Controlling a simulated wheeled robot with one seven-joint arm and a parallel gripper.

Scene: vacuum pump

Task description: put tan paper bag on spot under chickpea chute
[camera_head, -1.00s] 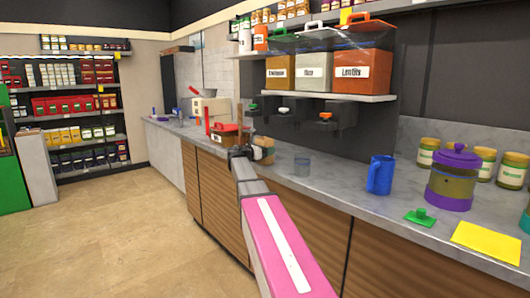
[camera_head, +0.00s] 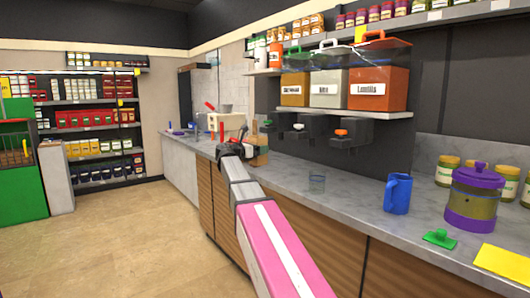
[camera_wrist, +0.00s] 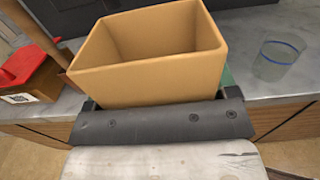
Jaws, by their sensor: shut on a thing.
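The tan paper bag (camera_wrist: 150,72) fills the upper middle of the wrist view, upright, open-topped and apparently empty. My gripper (camera_head: 240,150) is shut on its near wall; the fingertips are mostly hidden. In the head view the bag (camera_head: 259,156) shows partly behind my gripper, near the counter's front edge; I cannot tell whether it touches the counter. Under the shelf hang dark chutes with a green knob (camera_head: 267,123), a white knob (camera_head: 301,126) and an orange knob (camera_head: 341,132). The orange-brown bin's label (camera_head: 293,91) is too blurred to read surely. The spot is not distinguishable.
A red-topped box (camera_wrist: 30,83) is left of the bag.

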